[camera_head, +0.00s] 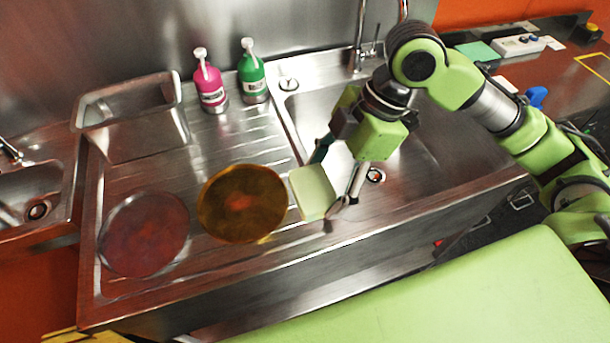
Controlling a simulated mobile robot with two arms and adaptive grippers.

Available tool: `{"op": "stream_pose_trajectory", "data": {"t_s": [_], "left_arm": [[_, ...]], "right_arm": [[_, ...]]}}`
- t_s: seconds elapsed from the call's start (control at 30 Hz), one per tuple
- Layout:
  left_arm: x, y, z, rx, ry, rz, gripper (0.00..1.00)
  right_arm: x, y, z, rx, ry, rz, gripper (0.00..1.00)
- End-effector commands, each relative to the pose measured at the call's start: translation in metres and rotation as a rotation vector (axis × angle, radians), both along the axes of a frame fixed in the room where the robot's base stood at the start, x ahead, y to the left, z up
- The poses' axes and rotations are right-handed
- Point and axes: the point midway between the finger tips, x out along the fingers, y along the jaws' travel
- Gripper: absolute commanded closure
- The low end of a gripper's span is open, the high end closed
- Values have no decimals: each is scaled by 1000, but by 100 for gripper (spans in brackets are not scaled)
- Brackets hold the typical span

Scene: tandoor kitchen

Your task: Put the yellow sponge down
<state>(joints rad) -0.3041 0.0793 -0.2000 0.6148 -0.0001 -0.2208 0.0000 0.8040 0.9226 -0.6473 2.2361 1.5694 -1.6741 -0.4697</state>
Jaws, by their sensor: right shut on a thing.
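The yellow sponge (313,192) is a pale yellow-green block. My right gripper (331,196) is shut on it and holds it near the left front edge of the large sink basin, just right of the amber plate. One finger is partly hidden behind the sponge. I cannot tell whether the sponge touches the steel surface below. My left gripper is not in view.
On the ribbed steel drainboard (225,139) lie an amber plate (241,204) and a reddish translucent plate (144,234). A pink bottle (210,84), a green bottle (252,77) and a steel bin (131,110) stand behind. The sink basin (440,135) lies right.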

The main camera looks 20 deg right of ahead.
Motion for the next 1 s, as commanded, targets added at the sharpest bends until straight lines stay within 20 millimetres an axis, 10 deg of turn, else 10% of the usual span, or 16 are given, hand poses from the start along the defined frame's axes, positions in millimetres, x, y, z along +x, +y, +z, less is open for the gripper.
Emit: {"op": "stream_pose_trajectory", "data": {"t_s": [0.6,1.0], "left_arm": [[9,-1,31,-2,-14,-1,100],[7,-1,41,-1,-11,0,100]], "right_arm": [[111,-21,-67,0,5,16,52],[135,-26,-102,-2,4,18,52]]}}
